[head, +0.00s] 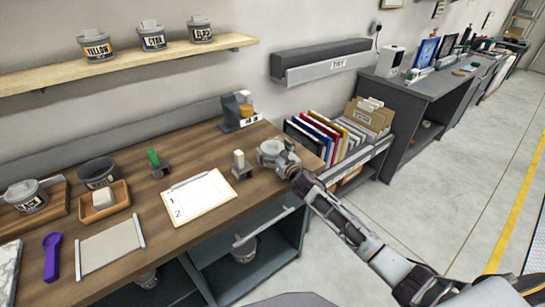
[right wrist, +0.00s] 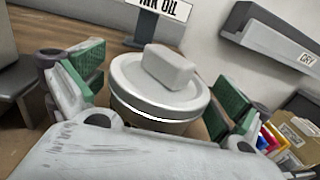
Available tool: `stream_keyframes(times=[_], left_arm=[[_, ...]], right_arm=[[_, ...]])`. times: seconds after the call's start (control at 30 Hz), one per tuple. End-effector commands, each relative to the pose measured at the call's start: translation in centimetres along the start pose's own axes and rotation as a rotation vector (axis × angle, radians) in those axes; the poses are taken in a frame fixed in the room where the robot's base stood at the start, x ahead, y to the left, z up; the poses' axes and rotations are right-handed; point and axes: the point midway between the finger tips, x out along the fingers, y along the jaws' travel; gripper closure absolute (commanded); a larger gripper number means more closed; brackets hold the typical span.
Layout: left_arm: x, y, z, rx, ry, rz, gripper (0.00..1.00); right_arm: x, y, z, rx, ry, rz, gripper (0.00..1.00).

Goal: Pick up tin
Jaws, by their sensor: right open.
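A tin (right wrist: 135,100) with a round pale lid and a block-shaped knob stands in the middle of the right wrist view. My right gripper (right wrist: 160,95) is open, with one green-padded finger on each side of this tin. Gaps show beside the lid, and contact cannot be made out. In the head view my right gripper (head: 270,150) is over the right end of the wooden workbench and largely covers the tin. Another lidded tin (head: 28,196) with a dark label stands at the bench's left end. Three labelled tins, one a yellow tin (head: 96,47), stand on the shelf. My left gripper is not in view.
An ink oil sign (right wrist: 162,8) stands behind the tin. On the wooden bench (head: 215,238) are a clipboard (head: 201,197), a dark bowl (head: 98,173), a wooden tray (head: 104,210) and a purple scoop (head: 51,256). A folder rack (head: 350,160) adjoins the bench's right end.

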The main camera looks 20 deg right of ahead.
Motion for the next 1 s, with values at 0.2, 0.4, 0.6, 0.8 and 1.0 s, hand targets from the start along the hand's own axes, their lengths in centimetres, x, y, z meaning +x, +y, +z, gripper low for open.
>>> stream_keyframes(times=[0.2, 0.4, 0.6, 0.8, 1.0], left_arm=[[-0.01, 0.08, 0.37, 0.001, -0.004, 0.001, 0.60], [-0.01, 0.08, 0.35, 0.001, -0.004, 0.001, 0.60], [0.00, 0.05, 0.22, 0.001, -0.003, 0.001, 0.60], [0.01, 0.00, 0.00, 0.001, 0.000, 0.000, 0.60], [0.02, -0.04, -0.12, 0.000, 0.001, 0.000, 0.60]], right_arm=[[-0.01, 0.01, 0.00, 0.000, 0.000, 0.000, 0.00], [-0.02, 0.00, 0.00, 0.000, 0.000, 0.000, 0.01], [-0.02, 0.00, 0.00, 0.000, 0.000, 0.000, 0.27], [-0.02, 0.00, 0.00, 0.000, 0.000, 0.000, 0.53], [0.02, 0.00, 0.22, 0.000, -0.004, 0.001, 0.66]])
